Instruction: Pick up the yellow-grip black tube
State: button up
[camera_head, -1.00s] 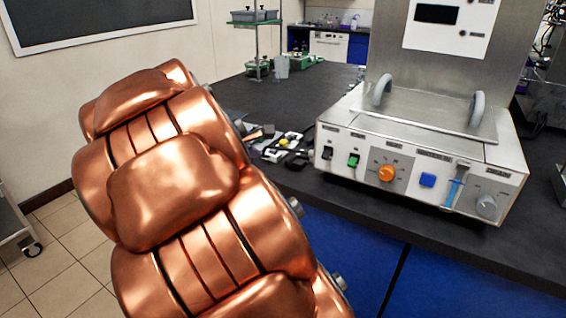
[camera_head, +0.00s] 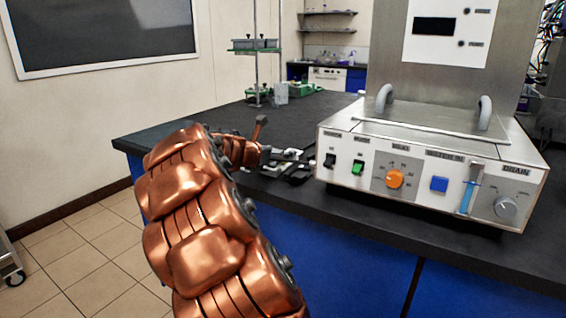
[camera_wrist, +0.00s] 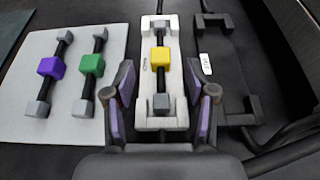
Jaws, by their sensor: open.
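The yellow-grip black tube (camera_wrist: 160,60) lies lengthwise in a pale holder (camera_wrist: 178,121), seen in the wrist view. It has a yellow block at its middle and grey ends. My gripper (camera_wrist: 160,95) is open, with one purple-padded finger on each side of the holder's near part. The tube's near grey end lies between the fingers, and nothing is gripped. In the head view my arm reaches over the bench, and the tube cannot be made out there.
A purple-grip tube (camera_wrist: 51,67) and a green-grip tube (camera_wrist: 92,64) lie on a white mat (camera_wrist: 20,128) at left. An empty black holder (camera_wrist: 238,70) is at right, with dark cables beside it. A control box (camera_head: 420,180) stands right of my arm.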

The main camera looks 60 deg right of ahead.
jog(key=b+x, duration=0.1)
jog(key=x, duration=0.2)
jog(key=shift+d+f, duration=0.25)
jog(key=shift+f, duration=0.05)
jog(key=shift+d, duration=0.45)
grip_shut()
